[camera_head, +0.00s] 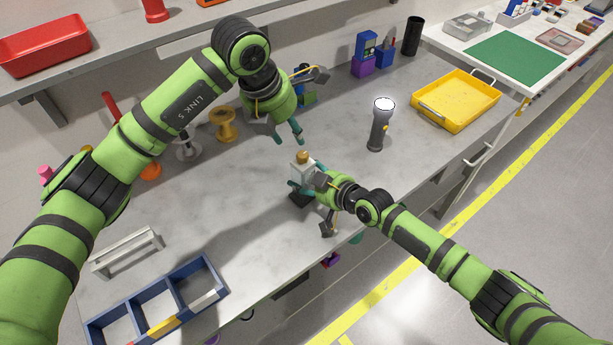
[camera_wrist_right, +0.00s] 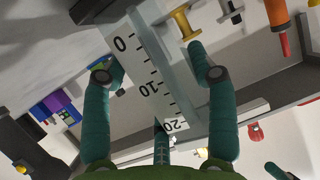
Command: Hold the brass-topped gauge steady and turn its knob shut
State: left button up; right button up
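The brass-topped gauge stands near the table's front edge in the head view, with a brass knob (camera_head: 303,157) on a pale body (camera_head: 302,172). In the right wrist view the gauge's white scale (camera_wrist_right: 146,82) fills the middle, with black marks from 0 to -20. My right gripper (camera_head: 309,183) has its teal fingers on both sides of the body and appears shut on it; its fingers also show in the right wrist view (camera_wrist_right: 155,68). My left gripper (camera_head: 288,136) is open and empty, above and slightly left of the brass knob, apart from it.
A lit torch (camera_head: 380,125) stands right of the gauge, and a yellow tray (camera_head: 455,98) lies farther right. A gold spool (camera_head: 225,123) stands behind left. A blue divided tray (camera_head: 163,293) and a grey rack (camera_head: 124,252) are front left. The middle left table is clear.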

aim_at(303, 153)
pick_arm(q)
jog(key=shift+o, duration=1.1)
jog(key=w+d+r+n+g+y, duration=0.3)
jog(key=n, duration=0.7)
notch_tip(303, 153, down, 12)
jog(key=shift+a, duration=0.1)
